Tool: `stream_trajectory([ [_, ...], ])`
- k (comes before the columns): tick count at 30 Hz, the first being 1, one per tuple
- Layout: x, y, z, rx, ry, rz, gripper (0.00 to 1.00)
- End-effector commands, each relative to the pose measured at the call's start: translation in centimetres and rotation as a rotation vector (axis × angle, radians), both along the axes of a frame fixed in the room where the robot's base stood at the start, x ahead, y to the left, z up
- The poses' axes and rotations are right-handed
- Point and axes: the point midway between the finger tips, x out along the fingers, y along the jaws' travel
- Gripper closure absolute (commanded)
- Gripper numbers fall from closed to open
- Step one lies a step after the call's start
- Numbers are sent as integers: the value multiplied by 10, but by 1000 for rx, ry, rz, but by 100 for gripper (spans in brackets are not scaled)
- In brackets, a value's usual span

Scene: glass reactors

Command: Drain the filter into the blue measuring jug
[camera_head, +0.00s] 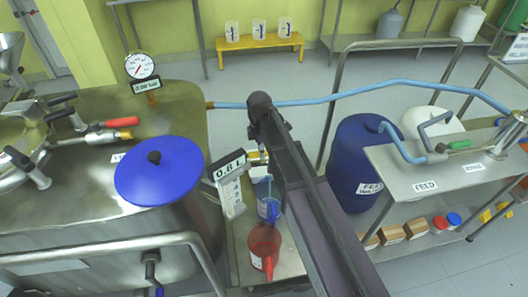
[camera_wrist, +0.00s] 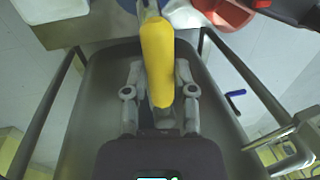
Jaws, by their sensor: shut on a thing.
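A yellow handle (camera_wrist: 156,50) fills the middle of the wrist view, and my gripper (camera_wrist: 160,75) is shut on it, one finger on each side. A yellow valve part (camera_head: 258,157) shows beside my dark arm in the head view, by the tank. The blue measuring jug (camera_head: 268,209) stands upright below it, partly hidden by my arm. A display reading 0.6 L (camera_head: 231,165) sits on a white scaled panel left of the jug. My gripper is hidden behind my arm in the head view. I cannot tell whether liquid is flowing.
A red jug (camera_head: 264,249) stands in front of the blue one; its red rim also shows in the wrist view (camera_wrist: 232,12). A blue drum (camera_head: 356,165) and a steel FEED table (camera_head: 425,188) are at right.

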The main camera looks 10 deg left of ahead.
Motion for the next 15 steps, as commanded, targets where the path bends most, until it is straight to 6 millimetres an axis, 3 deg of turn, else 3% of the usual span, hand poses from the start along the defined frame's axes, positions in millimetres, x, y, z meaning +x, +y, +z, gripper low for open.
stream_trajectory([
  [9, 4, 1, 0, -1, -8, -1, 100],
  [10, 4, 1, 0, -1, -9, -1, 57],
  [12, 4, 1, 0, -1, -9, -1, 36],
  [15, 3, 1, 0, 0, -6, -1, 32],
])
